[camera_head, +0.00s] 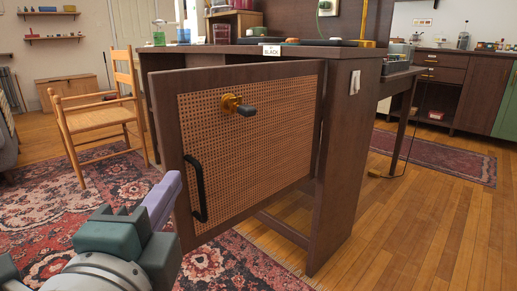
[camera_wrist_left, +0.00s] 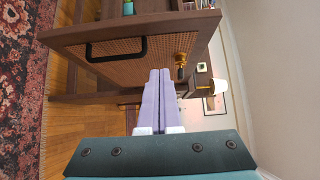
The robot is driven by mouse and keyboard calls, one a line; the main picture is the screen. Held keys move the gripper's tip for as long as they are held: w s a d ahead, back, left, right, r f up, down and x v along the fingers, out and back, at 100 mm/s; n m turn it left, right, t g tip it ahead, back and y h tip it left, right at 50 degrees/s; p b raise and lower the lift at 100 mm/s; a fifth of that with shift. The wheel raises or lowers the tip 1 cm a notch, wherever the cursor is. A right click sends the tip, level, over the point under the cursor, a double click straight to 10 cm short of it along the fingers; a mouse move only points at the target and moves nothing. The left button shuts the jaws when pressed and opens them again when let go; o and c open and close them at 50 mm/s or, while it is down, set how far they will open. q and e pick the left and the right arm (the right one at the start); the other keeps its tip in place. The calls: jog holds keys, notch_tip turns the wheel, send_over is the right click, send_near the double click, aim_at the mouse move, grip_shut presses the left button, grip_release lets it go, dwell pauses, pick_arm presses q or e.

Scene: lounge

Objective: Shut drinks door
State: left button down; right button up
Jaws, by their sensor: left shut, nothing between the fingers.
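The drinks door (camera_head: 250,150) is a dark wood frame with a woven cane panel. It stands open, its left edge swung out from the dark wood cabinet (camera_head: 340,170). A black bar handle (camera_head: 198,188) is near that left edge, and a brass fitting with a black knob (camera_head: 235,105) sits higher up. My left gripper (camera_head: 172,182), with pale purple fingers, is shut and empty beside the door's left edge. In the left wrist view, its fingers (camera_wrist_left: 160,74) point toward the door (camera_wrist_left: 128,68); I cannot tell whether they touch it. My right gripper is not in view.
A wooden chair (camera_head: 100,112) stands left of the cabinet. Cups, trays and a "BLACK" label (camera_head: 271,50) are on the cabinet top. A patterned red rug (camera_head: 110,190) lies under the door's left side.

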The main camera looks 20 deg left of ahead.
pick_arm(q)
send_near(182, 142)
jog(key=w+d, duration=0.2)
jog(key=w, duration=0.2)
jog(key=a, duration=0.1)
jog(key=w+a+b, duration=0.1)
jog(key=a, duration=0.1)
jog(key=shift+w+a, duration=0.1)
jog(key=shift+a, duration=0.05)
jog(key=shift+w+a, duration=0.15)
jog(key=shift+a, duration=0.2)
